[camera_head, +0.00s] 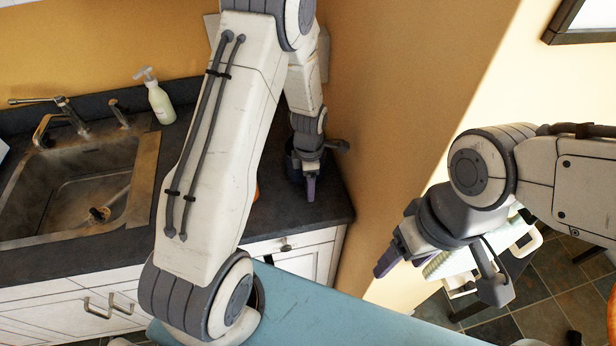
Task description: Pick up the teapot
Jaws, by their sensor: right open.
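No teapot can be made out clearly. A dark rounded shape (292,166) on the counter is mostly hidden behind my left gripper, and I cannot tell whether it is the teapot. My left gripper (318,172) points down over the right end of the dark counter, close to that shape. One purple-tipped finger shows, but its jaw gap is unclear. My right gripper (438,284) is open and empty, its fingers wide apart, out in front of the wall corner and away from the counter.
The dark counter (325,212) ends at the orange wall. A sink (70,185) and a soap bottle (159,103) are at the left. My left arm hides the middle of the counter, where a bit of something orange shows. A teal surface (330,312) lies in front.

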